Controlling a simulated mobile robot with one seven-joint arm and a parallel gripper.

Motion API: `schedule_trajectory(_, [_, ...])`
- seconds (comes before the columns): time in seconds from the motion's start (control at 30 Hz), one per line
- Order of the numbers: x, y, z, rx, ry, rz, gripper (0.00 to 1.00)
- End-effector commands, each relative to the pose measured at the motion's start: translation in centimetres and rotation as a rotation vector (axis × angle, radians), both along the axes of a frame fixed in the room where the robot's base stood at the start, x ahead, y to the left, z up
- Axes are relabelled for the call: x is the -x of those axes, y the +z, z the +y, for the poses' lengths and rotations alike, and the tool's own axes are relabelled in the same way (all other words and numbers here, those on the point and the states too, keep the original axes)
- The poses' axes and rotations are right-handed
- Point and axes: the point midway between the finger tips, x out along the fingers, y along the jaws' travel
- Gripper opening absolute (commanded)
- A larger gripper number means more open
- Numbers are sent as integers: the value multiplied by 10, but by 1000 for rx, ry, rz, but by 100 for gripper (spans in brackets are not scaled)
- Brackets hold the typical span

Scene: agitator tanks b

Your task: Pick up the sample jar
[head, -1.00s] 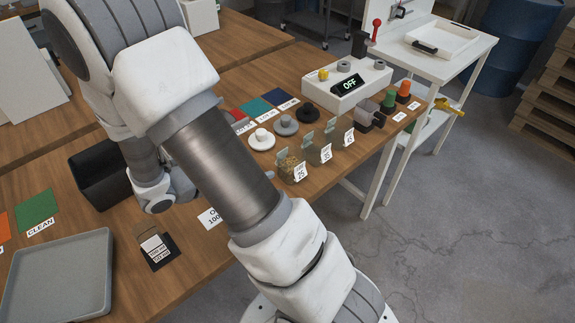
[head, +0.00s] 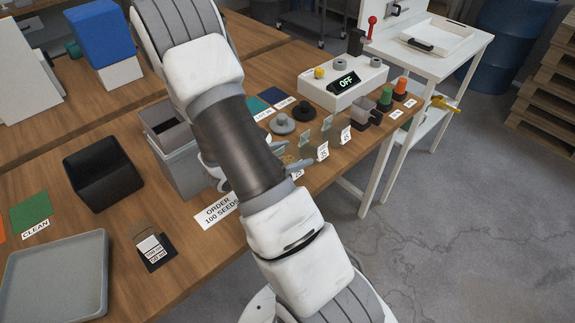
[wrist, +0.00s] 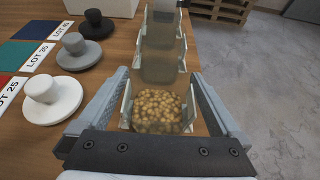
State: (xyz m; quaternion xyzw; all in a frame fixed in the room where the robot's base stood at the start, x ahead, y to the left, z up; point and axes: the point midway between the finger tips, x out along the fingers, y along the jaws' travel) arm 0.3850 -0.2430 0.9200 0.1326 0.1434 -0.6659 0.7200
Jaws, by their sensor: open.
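A clear jar (wrist: 158,112) with tan seeds in its bottom stands nearest in the wrist view, in a row of several similar jars. My gripper (wrist: 160,86) is open, with one finger on each side of this jar. I cannot tell whether the fingers touch it. In the head view my arm hides most of this jar and gripper; one grey finger (head: 299,165) shows beside the arm near the label 25. Another jar (wrist: 160,62) stands just behind the first.
White, grey and dark knobbed lids stand left of the jars, beside lot cards. A white control box (head: 345,85) reads OFF. A grey container (head: 180,165), a black bin (head: 104,175) and a grey tray (head: 55,280) are on the left. The table edge lies close right of the jars.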

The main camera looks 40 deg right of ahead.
Motion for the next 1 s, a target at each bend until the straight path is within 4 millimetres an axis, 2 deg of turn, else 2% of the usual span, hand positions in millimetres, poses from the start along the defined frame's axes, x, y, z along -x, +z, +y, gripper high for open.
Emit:
schedule_trajectory(0.1, [-1, -4, -9, 1, -1, 0, 100])
schedule_trajectory(0.33, [-1, -4, -10, 0, 0, 0, 100])
schedule_trajectory(0.37, [-1, -4, -10, 0, 0, 0, 96])
schedule_trajectory(0.8, [-1, -4, -10, 0, 1, 0, 17])
schedule_trajectory(0.83, [-1, -3, -10, 1, 1, 0, 14])
schedule_trajectory(1.0, [-1, -3, -10, 1, 0, 0, 14])
